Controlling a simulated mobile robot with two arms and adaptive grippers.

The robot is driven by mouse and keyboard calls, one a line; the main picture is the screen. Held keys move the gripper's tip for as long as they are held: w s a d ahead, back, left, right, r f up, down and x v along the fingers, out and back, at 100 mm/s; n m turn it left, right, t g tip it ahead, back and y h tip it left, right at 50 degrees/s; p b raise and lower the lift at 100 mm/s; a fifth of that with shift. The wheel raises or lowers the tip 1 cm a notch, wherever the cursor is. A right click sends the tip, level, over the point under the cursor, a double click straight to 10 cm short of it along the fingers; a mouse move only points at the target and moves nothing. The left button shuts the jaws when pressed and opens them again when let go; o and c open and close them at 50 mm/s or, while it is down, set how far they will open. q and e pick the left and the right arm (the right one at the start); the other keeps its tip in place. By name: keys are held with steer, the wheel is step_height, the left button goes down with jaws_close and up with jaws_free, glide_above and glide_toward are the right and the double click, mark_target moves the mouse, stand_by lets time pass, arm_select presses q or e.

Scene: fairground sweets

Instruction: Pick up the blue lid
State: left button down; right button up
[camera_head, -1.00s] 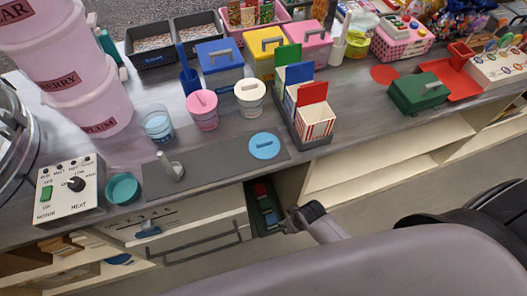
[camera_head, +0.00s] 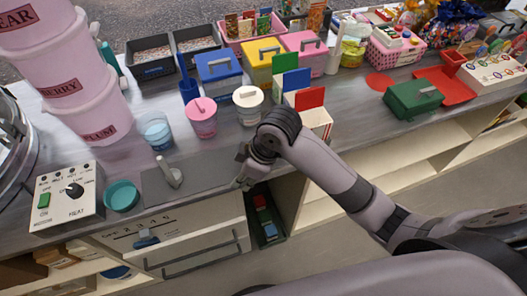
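My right arm reaches in from the right. Its gripper (camera_head: 244,173) is over the right end of the dark grey mat (camera_head: 205,172) on the counter. The round blue lid, seen there earlier, is hidden behind this gripper and wrist now. I cannot tell whether the gripper is open or shut, or whether it touches the lid. An open clear cup with blue contents (camera_head: 156,131) stands behind the mat. A box at the back has a square blue lid (camera_head: 218,66) with a grey handle. My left gripper is not in view.
A pink cup (camera_head: 202,118) and a white lidded cup (camera_head: 248,103) stand behind the mat. A red-and-white striped box (camera_head: 314,119) is close to my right arm. A control box (camera_head: 68,199) and teal bowl (camera_head: 121,194) stand left. Below is an open shelf.

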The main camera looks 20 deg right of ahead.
steer(key=w+d+r+n+g+h, duration=0.1)
steer(key=w+d+r+n+h, duration=0.15)
steer(key=w+d+r, duration=0.4)
steer(key=w+d+r+n+g+h, duration=0.1)
steer(key=w+r+n, duration=0.2)
steer(key=r, duration=0.6)
step_height(320, 180, down, 12)
steer(key=shift+s+d+f+p, duration=0.1)
steer(key=shift+s+f+p, duration=0.05)
steer(key=shift+p, duration=0.75)
step_height(320, 180, down, 4)
steer(key=shift+f+p, duration=0.1)
steer(key=shift+p, duration=0.6)
steer(key=shift+f, duration=0.55)
steer(key=shift+c, duration=0.4)
jaws_close()
